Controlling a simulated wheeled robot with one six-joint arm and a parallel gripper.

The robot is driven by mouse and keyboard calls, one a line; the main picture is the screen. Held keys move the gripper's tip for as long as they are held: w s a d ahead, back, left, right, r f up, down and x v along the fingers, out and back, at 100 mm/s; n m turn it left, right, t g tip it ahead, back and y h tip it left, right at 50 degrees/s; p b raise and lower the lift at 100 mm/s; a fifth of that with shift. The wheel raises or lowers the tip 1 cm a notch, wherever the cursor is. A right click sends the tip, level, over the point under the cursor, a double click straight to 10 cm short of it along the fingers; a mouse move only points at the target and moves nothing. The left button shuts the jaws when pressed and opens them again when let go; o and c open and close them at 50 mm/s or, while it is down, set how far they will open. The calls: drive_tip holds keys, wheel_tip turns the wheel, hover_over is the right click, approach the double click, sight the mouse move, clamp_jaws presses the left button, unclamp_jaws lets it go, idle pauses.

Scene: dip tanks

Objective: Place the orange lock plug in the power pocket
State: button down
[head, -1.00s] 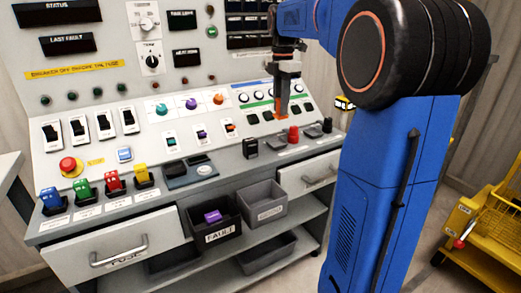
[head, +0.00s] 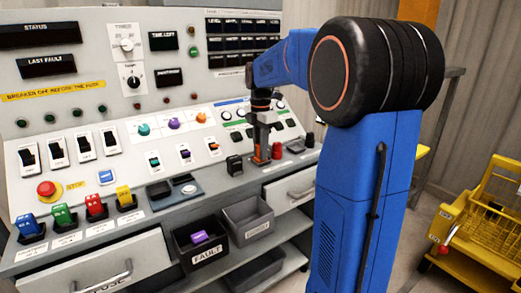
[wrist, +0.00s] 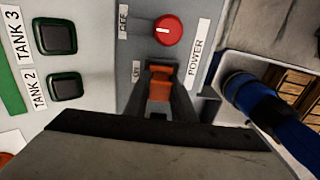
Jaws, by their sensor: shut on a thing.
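The orange lock plug (wrist: 160,83) is between the two fingers of my gripper (wrist: 160,92) in the wrist view. In the head view my gripper (head: 262,138) points down, with the plug (head: 262,156) at its tips, low over the console ledge. The gripper is shut on the plug. A red round knob (wrist: 168,30) lies just ahead of the plug, with the POWER label (wrist: 198,47) to its right and ON and OFF marks to its left. The power pocket is not clearly seen; the fingers hide the surface under the plug. I cannot tell whether the plug touches it.
A grey bin (head: 248,222) and a black FAULT bin (head: 203,255) sit below. The upright panel rises behind.

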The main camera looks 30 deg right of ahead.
drive_tip(key=shift+f, duration=0.1)
drive_tip(key=c, duration=1.5)
unclamp_jaws()
wheel_tip(320, 180, up, 12)
drive_tip(key=shift+r, duration=0.15)
drive_tip(key=s+a+f+m+t, duration=0.1)
drive_tip(key=s+a+f+m, duration=0.4)
drive_tip(key=s, duration=0.5)
drive_tip(key=s+a+f+m+t, duration=0.2)
drive_tip(key=s+a+f+m, duration=0.3)
drive_tip(key=s, duration=0.5)
drive_tip(key=s+a+f+m+t, duration=0.1)
drive_tip(key=s+a+f+m, duration=0.4)
drive_tip(key=s+f+m, duration=0.3)
drive_tip(key=shift+s+a+f+t, duration=0.2)
drive_tip(key=shift+s+f, duration=0.25)
drive_tip(key=shift+s, duration=0.1)
drive_tip(key=shift+s+a+f+t, duration=0.2)
drive_tip(key=shift+s+f, duration=0.25)
drive_tip(key=shift+s, duration=0.1)
